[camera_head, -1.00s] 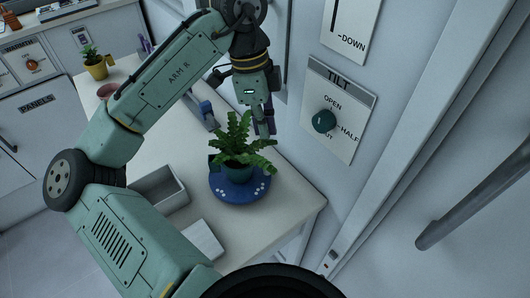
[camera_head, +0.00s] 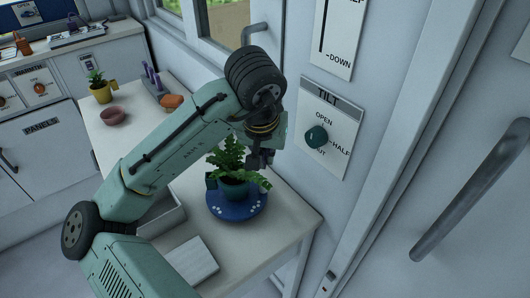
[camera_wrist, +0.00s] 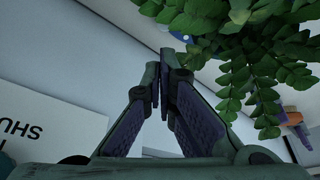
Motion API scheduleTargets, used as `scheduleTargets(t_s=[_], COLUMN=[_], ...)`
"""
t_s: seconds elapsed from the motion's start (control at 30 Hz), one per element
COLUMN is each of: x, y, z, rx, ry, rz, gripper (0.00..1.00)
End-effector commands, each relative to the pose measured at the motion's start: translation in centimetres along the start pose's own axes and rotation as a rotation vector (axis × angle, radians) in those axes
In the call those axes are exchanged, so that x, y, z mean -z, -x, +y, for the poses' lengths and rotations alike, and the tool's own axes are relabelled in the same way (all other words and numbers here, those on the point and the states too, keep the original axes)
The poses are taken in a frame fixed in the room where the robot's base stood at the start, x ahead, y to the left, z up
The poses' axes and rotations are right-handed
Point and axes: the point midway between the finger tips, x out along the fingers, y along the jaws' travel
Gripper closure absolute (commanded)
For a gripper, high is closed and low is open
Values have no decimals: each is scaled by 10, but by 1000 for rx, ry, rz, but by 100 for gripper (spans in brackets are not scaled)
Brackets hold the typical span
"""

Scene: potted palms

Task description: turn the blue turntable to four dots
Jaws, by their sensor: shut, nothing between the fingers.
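The blue turntable (camera_head: 238,213) is a round disc with white dots on its rim, on the pale counter. Dots show on its front left and right; the back of the rim is hidden. A fern in a teal pot (camera_head: 234,189) stands on it. My gripper (camera_head: 258,163) is just behind and right of the fern, beside its leaves. In the wrist view my gripper (camera_wrist: 163,58) is shut and empty, with fern leaves (camera_wrist: 240,45) close to the right of the fingertips. A small blue patch, likely the turntable, shows beyond them.
The TILT panel (camera_head: 341,132) with its teal knob (camera_head: 316,136) is on the wall to the right. A pink bowl (camera_head: 113,117) and a yellow pot (camera_head: 102,92) stand farther back.

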Motion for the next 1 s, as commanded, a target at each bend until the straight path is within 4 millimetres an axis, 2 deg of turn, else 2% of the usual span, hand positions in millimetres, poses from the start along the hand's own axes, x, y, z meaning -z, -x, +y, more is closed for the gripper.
scheduleTargets(t_s=[0.2,0.4,1.0], x=[-1,0,1], y=[-39,-59,-65], z=[-1,-1,-6], rx=[0,2,-4], ry=[1,0,-12], rz=[-3,-2,-2], gripper=[100,100,100])
